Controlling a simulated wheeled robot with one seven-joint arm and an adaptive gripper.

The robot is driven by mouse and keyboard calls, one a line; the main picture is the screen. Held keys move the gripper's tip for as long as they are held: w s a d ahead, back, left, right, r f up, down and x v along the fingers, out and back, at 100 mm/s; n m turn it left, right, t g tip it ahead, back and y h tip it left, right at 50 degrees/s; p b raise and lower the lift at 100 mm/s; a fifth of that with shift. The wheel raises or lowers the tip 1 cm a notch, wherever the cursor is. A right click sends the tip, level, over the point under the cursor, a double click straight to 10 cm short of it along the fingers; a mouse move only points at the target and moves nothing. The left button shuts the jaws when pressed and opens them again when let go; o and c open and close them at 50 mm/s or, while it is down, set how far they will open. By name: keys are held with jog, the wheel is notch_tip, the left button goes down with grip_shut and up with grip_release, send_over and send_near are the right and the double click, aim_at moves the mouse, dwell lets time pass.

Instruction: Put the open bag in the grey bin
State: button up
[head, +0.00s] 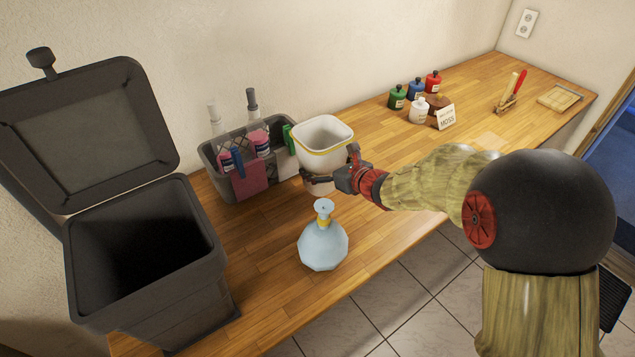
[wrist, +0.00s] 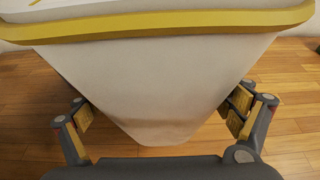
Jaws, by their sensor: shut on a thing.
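The open bag (head: 322,142) is white with a yellow band below its wide open mouth. It is upright near the middle of the counter and fills much of the wrist view (wrist: 155,80), tapering downward. My gripper (head: 325,180) is shut on its lower part, one finger on each side in the wrist view (wrist: 160,118). I cannot tell whether its base touches the counter. The grey bin (head: 150,300) is dark, at the left, with its lid (head: 95,135) raised and its inside empty-looking. A light blue bag (head: 323,247), tied shut with yellow, stands in front.
A grey caddy (head: 222,178) with bottles and cloths stands between the bin and the open bag, against the wall. Bare counter lies around the light blue bag.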

jog(key=shift+f+b, duration=0.6)
jog(key=shift+f, duration=1.95)
jog(key=shift+f, duration=0.2)
jog(key=o, duration=0.9)
jog(key=shift+r, duration=0.1)
